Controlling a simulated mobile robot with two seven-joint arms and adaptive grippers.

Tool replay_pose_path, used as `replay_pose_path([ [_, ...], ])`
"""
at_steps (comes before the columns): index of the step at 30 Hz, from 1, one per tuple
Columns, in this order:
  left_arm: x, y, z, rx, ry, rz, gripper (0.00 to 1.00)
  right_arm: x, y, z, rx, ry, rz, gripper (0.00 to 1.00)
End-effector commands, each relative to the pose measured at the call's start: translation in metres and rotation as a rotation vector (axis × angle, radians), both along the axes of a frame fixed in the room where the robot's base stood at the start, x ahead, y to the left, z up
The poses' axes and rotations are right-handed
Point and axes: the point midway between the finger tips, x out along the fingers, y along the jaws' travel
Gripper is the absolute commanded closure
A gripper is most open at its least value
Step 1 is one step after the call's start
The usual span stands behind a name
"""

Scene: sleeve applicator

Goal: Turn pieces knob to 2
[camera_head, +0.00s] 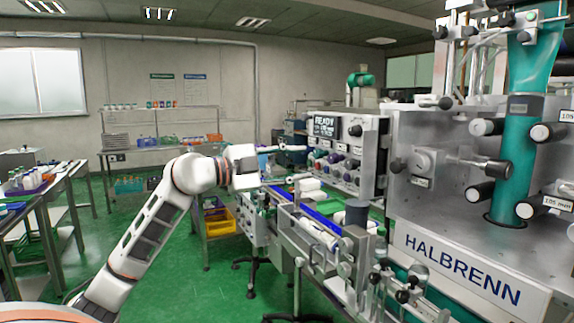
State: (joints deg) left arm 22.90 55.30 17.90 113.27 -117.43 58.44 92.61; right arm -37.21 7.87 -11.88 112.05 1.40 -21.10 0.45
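Several round knobs and buttons (338,160) sit in rows below and beside the display. Their labels are too small to read, so I cannot tell which is the pieces knob or where it points. My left gripper (300,163) is in front of the panel's left side, at about knob height. Its two fingers are spread apart, pointing right toward the panel, with nothing seen between them. I cannot tell contact with any knob. My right gripper is not in view.
The large HALBRENN machine (462,268) with a teal column (518,130) fills the right side. A conveyor (322,216) with white bottles runs below the panel. A yellow crate (222,226) sits on a cart behind my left arm. Green floor is open at centre left.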

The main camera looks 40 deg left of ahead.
Motion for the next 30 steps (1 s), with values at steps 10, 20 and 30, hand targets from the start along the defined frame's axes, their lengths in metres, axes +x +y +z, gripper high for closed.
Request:
replay_pose_path([
  [10,-0.024,0.01,0.0,0.001,0.0,0.001,0.64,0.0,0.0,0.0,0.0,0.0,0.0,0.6],
  [20,-0.025,0.01,0.0,0.002,-0.001,0.001,0.64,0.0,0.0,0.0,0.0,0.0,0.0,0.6],
  [30,-0.022,0.002,-0.012,-0.008,0.001,-0.026,0.64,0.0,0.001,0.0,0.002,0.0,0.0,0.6],
])
